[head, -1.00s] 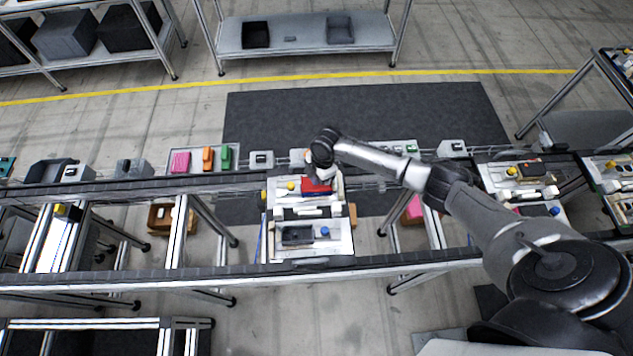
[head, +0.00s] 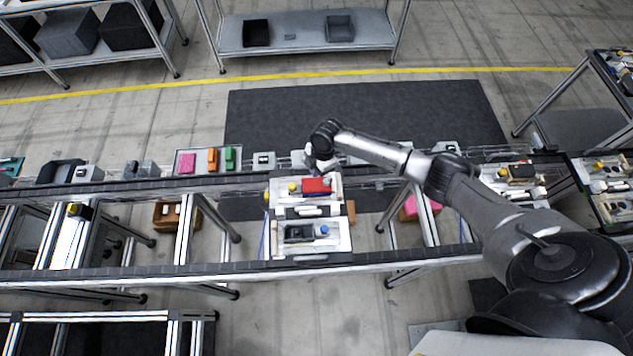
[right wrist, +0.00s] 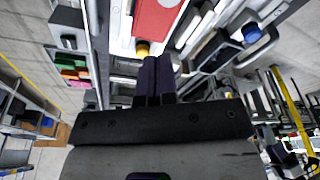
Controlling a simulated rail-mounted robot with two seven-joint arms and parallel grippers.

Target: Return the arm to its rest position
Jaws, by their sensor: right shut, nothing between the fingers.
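My right gripper (head: 322,172) is in the head view just behind the white pallet fixture (head: 340,238) on the conveyor. Its arm comes in from the right and bends down at the wrist. In the right wrist view its two dark fingers (right wrist: 155,75) lie together with nothing between them. A red block (head: 317,185) sits on the back part of the fixture, next to a yellow knob (head: 293,188). The red block also shows at the top of the right wrist view (right wrist: 157,14), apart from the fingers. My left gripper is not in view.
A tray of pink, orange and green pieces (head: 206,160) stands behind the conveyor at left. More loaded pallets (head: 515,180) stand at right.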

